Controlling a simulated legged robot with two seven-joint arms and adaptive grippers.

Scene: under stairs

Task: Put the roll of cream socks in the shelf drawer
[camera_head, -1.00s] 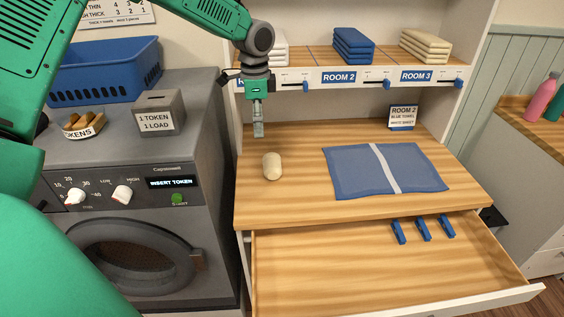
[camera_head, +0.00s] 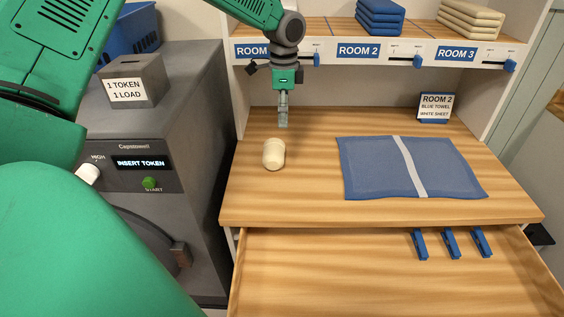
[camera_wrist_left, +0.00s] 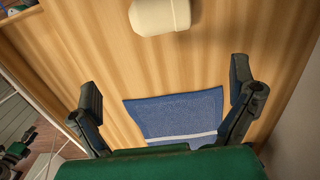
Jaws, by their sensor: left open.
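The roll of cream socks (camera_head: 274,154) lies on the wooden shelf top, left of a flat blue cloth. It also shows at the top of the left wrist view (camera_wrist_left: 160,15), partly cut off. My left gripper (camera_head: 283,122) points down above the shelf top, behind and slightly right of the roll, apart from it. In the left wrist view its two fingers (camera_wrist_left: 170,100) are spread and nothing is between them but the cloth lying below. The shelf drawer (camera_head: 370,275) is pulled out below the shelf top.
A blue cloth with a white stripe (camera_head: 370,172) lies flat at right. Several blue clips (camera_head: 451,245) lie in the drawer's right part. A ROOM 2 card (camera_head: 436,106) stands behind. The labelled upper shelf (camera_head: 330,51) overhangs the back. A washing machine (camera_head: 185,110) with a token box (camera_head: 131,82) stands left.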

